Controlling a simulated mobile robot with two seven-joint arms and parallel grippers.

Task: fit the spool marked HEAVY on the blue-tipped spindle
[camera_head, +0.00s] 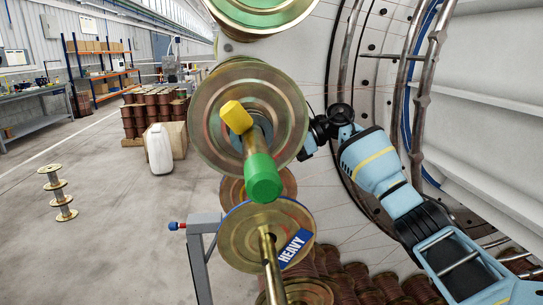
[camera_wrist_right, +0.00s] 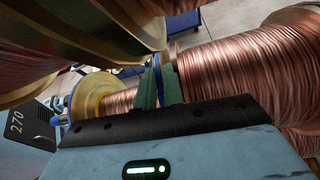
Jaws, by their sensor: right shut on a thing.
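The spool marked HEAVY (camera_head: 245,225) hangs low in the middle of the head view. Its brass flange has a blue rim and a blue label. A brass rod (camera_head: 271,268) stands out from its centre; the rod's end is out of frame. My right arm comes in from the right, and its gripper is hidden behind a large spool. In the right wrist view, the green fingers of my right gripper (camera_wrist_right: 158,88) are shut on a blue-edged flange, seemingly of a copper-wound, blue-rimmed spool (camera_wrist_right: 85,95). My left gripper is not in view.
A large brass spool (camera_head: 205,120) sits on a green-tipped spindle (camera_head: 263,178) with a yellow catch (camera_head: 236,117), above the HEAVY spool. A grey post (camera_head: 198,262) stands left of it. Copper spools crowd the bottom right. The floor at left is mostly clear.

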